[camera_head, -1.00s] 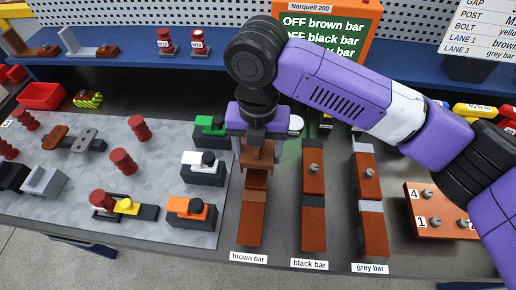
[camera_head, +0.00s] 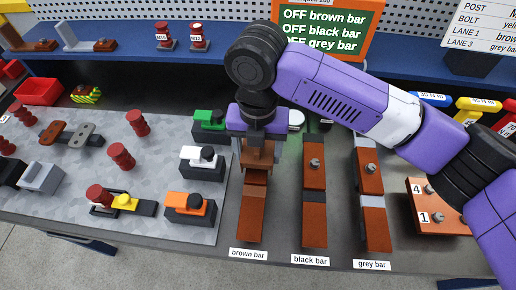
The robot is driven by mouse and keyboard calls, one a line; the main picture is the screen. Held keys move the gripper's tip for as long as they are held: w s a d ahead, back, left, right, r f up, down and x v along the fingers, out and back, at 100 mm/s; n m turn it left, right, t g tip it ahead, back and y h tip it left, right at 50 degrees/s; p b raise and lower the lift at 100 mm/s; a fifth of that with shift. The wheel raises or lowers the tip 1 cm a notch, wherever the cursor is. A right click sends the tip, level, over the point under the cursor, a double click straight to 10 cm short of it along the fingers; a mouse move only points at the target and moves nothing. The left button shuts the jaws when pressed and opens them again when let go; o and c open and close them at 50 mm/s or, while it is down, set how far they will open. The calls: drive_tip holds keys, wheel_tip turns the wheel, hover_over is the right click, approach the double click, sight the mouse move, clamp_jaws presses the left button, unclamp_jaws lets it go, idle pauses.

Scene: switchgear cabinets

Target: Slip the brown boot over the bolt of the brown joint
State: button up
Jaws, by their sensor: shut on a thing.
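My gripper (camera_head: 257,138) is shut on the brown boot (camera_head: 258,157), a brown open-sided piece hanging below the jaws. It is over the far part of the brown bar (camera_head: 252,215), in the lane labelled "brown bar". The boot and gripper hide the bolt of the brown joint, so I cannot tell whether the boot is around it or above it. Bolts stand uncovered on the black bar joint (camera_head: 314,180) and the grey bar joint (camera_head: 368,182).
A grey mat (camera_head: 75,190) at left holds red posts and black blocks with green, white and orange tops. A brown board (camera_head: 420,204) with numbered bolts lies at right, partly behind my arm. An orange-framed sign (camera_head: 323,30) stands behind.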

drive_tip(key=shift+f+b, duration=0.3)
drive_tip(key=shift+f, duration=0.4)
drive_tip(key=o, duration=1.4)
drive_tip(key=shift+r, duration=0.1)
wheel_tip(320, 180, up, 8)
drive_tip(key=shift+f+b, duration=0.15)
drive_tip(key=shift+b, duration=0.2)
